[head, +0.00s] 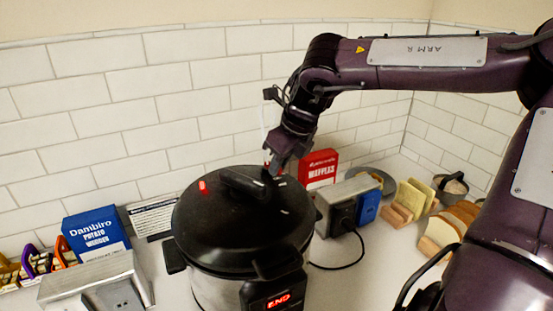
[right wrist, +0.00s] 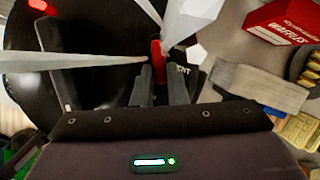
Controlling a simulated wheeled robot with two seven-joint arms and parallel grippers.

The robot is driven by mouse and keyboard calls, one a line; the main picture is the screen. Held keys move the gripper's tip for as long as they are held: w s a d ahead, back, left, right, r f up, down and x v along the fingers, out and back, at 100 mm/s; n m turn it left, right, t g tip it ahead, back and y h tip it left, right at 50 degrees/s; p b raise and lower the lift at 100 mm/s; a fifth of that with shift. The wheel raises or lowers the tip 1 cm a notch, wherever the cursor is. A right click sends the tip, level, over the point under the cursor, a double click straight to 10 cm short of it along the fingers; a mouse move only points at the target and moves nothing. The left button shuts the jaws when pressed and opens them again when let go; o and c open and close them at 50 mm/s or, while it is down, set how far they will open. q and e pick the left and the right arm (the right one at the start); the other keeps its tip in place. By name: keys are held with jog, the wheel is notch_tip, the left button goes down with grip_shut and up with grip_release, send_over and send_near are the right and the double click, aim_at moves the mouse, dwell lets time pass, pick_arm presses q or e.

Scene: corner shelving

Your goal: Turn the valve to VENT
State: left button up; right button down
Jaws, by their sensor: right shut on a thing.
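The black pressure cooker (head: 235,222) stands on the counter with its lid on, and its front display reads END in red. My right gripper (head: 273,168) reaches down to the back right of the lid, beside the lid handle (head: 243,184). In the right wrist view the red valve (right wrist: 156,60) sits between the fingertips of my right gripper (right wrist: 160,80), which is shut on it. Part of the word VENT shows on the lid just right of the valve. The fingers hide the valve's lower part. My left gripper is not in view.
A blue potato box (head: 95,235) stands at the left. A tiled wall is close behind.

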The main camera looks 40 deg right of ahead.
jog(key=n, duration=0.1)
jog(key=d+n+y+p, duration=0.1)
jog(key=n, duration=0.1)
jog(key=shift+w+r+p, duration=0.15)
jog(key=shift+p, duration=0.15)
jog(key=shift+w+d+n+y+p, duration=0.1)
jog(key=shift+d+n+y+p, duration=0.15)
jog(key=shift+n, duration=0.3)
jog(key=shift+w+d+n+y+p, duration=0.1)
jog(key=shift+n+y+p, duration=0.15)
jog(key=shift+n, duration=0.3)
jog(key=shift+g, duration=0.3)
jog(key=c, duration=1.4)
grip_release()
jog(key=shift+c, duration=0.2)
jog(key=shift+s, duration=0.1)
jog(key=shift+d+r, duration=0.1)
jog(key=shift+r, duration=0.1)
jog(key=b+v, duration=0.2)
jog(key=v, duration=0.5)
